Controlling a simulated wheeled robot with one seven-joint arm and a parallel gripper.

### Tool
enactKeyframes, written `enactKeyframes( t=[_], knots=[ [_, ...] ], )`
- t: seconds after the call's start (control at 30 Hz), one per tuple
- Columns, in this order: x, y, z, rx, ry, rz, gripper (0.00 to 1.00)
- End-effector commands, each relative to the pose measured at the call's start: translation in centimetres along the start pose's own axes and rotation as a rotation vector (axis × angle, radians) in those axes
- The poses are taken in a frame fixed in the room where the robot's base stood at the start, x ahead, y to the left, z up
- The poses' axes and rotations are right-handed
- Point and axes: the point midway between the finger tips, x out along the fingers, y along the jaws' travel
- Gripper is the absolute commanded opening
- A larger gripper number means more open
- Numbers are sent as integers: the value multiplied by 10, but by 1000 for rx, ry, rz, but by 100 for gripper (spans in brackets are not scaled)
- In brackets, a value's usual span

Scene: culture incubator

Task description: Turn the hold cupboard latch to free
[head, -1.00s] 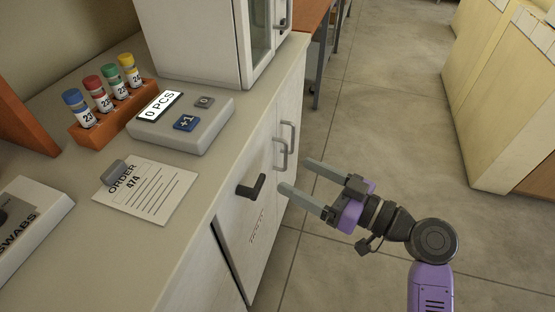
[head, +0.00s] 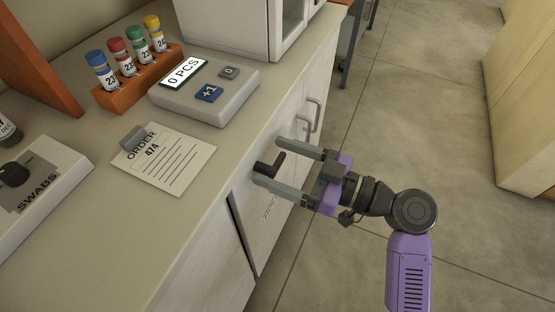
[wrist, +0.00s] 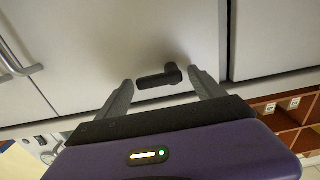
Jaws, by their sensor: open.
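The hold cupboard latch is a dark lever handle (head: 272,165) on the pale cupboard door (head: 283,198) below the worktop. In the wrist view the latch (wrist: 158,78) lies between my two fingers, its bar running roughly across the gap. My gripper (head: 266,163) is open, with grey fingers reaching to either side of the latch. It also shows in the wrist view (wrist: 160,83), where I cannot tell whether a finger touches the lever. Part of the door is hidden behind my gripper.
The worktop holds an order sheet (head: 165,160), a piece counter (head: 205,92), a rack (head: 140,80) of several capped tubes and a swabs box (head: 42,182). Grey bar handles (head: 310,112) stick out of the doors beyond. The floor (head: 440,130) at right is clear.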

Motion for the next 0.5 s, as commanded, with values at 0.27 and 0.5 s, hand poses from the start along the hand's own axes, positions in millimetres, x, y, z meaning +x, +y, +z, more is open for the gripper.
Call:
enactKeyframes(
  t=[0.27,0.5],
  knots=[
    [4,0,0,1,0,1,78],
    [3,0,0,1,0,1,41]
  ],
)
